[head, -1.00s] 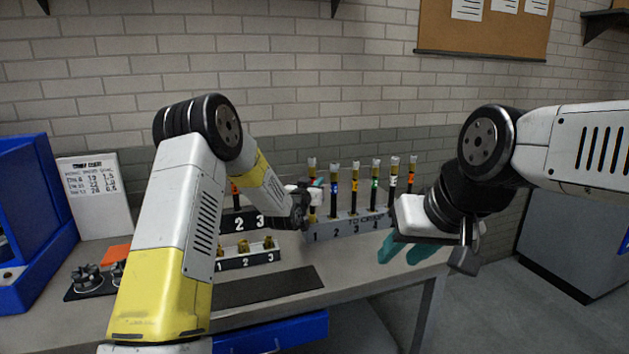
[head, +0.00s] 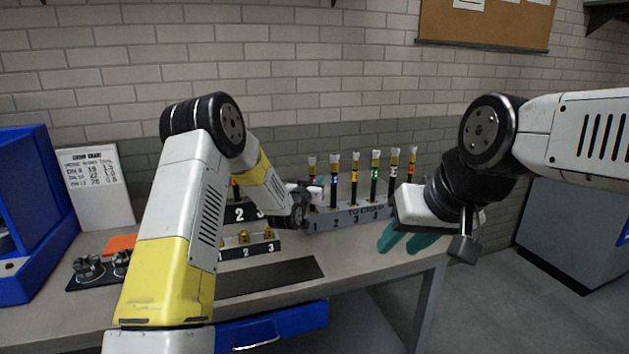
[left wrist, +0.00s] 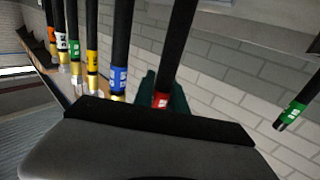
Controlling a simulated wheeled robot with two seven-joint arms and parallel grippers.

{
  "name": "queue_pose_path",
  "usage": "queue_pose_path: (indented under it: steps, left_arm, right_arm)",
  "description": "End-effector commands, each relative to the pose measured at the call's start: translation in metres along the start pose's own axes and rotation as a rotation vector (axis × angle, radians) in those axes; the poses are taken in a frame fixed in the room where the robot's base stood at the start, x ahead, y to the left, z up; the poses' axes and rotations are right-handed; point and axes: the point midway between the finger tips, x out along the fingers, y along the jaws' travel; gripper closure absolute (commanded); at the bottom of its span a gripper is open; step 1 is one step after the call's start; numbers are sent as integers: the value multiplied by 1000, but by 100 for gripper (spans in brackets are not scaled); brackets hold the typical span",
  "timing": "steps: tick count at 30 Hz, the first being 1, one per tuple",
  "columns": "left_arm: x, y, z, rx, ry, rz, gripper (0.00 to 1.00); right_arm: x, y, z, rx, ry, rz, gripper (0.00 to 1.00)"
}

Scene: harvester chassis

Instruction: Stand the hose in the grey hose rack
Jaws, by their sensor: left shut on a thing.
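The grey hose rack (head: 345,219) stands at the back of the bench, with numbered places and several upright hoses. My left gripper (head: 314,190) is at the rack's left end by place 1. It is shut on a hose (head: 312,162) that stands roughly upright, its top level with the others. In the left wrist view this hose has a red band (left wrist: 161,100) between the teal fingers. Whether its lower end is seated is hidden by the gripper. My right gripper (head: 406,241) is open and empty, in front of the rack's right end.
A blue-banded hose (head: 334,181) is the closest neighbour to the right. Left of the gripper are a dark numbered block (head: 238,212) and a lower block with brass fittings (head: 250,250). A green-banded hose (left wrist: 293,112) shows apart in the left wrist view. A dark mat (head: 268,279) lies clear in front.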

Motion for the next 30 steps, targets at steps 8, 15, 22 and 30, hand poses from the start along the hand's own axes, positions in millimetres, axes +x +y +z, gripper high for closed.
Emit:
queue_pose_path:
  steps: [8, 15, 22, 30]
  left_arm:
    - [0, 0, 0, 0, -1, 0, 100]
    - [0, 0, 1, 0, -1, 0, 58]
    - [-2, 0, 2, 0, -4, 0, 58]
    - [-38, -1, 1, 0, -4, -1, 58]
  right_arm:
    - [0, 0, 0, 0, 0, 0, 64]
    - [0, 0, 0, 0, 0, 0, 64]
    - [0, 0, 0, 0, 0, 0, 64]
    - [0, 0, 0, 0, 0, 0, 64]
